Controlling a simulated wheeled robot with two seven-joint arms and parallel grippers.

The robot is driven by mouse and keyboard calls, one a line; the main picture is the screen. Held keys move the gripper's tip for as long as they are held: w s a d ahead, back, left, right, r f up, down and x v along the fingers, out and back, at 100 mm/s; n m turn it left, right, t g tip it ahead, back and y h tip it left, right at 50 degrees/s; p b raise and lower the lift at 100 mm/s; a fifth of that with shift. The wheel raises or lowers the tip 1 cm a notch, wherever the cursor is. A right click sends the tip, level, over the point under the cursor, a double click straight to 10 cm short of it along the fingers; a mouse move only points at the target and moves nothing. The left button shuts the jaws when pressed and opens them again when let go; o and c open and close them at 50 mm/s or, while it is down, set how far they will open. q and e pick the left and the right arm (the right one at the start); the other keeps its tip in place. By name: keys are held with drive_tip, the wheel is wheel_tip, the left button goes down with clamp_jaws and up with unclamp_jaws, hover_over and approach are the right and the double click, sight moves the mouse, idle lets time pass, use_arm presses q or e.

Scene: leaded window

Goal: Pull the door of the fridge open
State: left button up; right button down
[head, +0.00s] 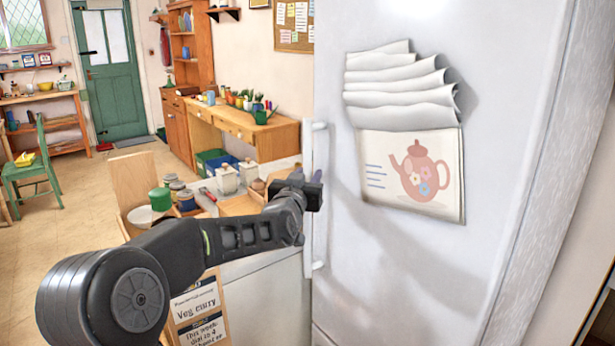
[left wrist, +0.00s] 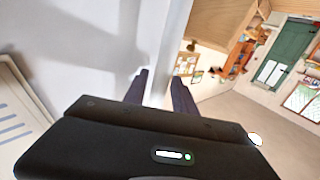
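The white fridge door (head: 400,260) fills the right of the head view and looks closed, its front flat and no gap showing. Its vertical white handle (head: 316,240) runs along the door's left edge. My left gripper (head: 318,178) is at the upper half of this handle. In the left wrist view its two dark fingers (left wrist: 160,85) stand close on either side of a white upright bar (left wrist: 157,95), the handle, and look shut on it. Part of the handle is hidden by the gripper. My right gripper is in neither view.
Folded papers and a teapot picture (head: 412,175) hang on the door. Left of the fridge, a counter (head: 265,290) holds jars and canisters (head: 227,178). A menu board (head: 200,310) stands before it. The floor (head: 95,200) farther left is open.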

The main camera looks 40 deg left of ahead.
use_arm(q)
clamp_jaws()
idle(1.1)
